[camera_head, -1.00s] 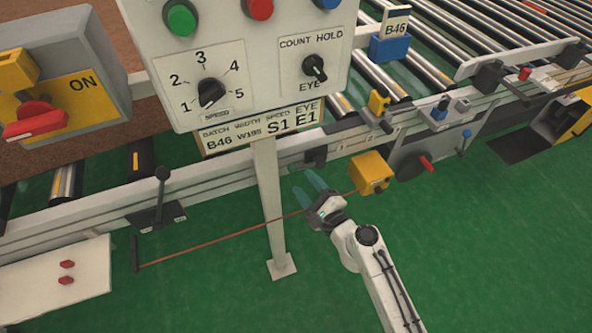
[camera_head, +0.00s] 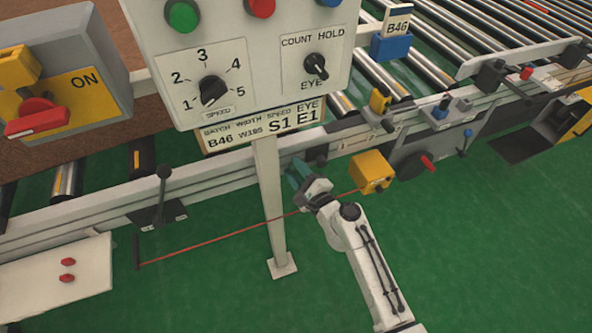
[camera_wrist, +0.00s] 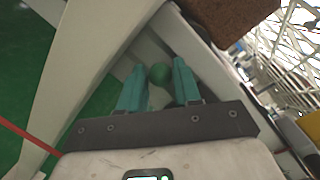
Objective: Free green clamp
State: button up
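A round green knob (camera_wrist: 159,75), which looks like the green clamp's handle, shows in the wrist view against the pale rail. It lies between my gripper's two teal fingers (camera_wrist: 158,66), nearer their tips. The fingers stand apart, with a visible gap on each side of the knob. I cannot tell how deep the knob sits between them. In the head view my gripper (camera_head: 294,174) is at the conveyor's front rail, just right of the panel post. The green knob cannot be made out there. A dark bracket (camera_head: 318,155) sits on the rail beside the gripper.
The pale panel post (camera_head: 268,205) stands close left of my gripper. A red cord (camera_head: 220,239) runs low past it to a yellow box (camera_head: 371,172) at the right. The control panel (camera_head: 260,75) hangs above. The green floor in front is open.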

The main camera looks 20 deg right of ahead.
grip_shut()
jog(key=shift+f, duration=0.1)
dwell(0.3)
notch_tip(320, 180, down, 6)
jog(key=d+n+g+h+b, duration=0.1)
jog(key=n+b, duration=0.2)
jog(key=n, duration=0.5)
jog(key=shift+d+n, duration=0.25)
jog(key=shift+n, duration=0.05)
jog(key=shift+f, duration=0.15)
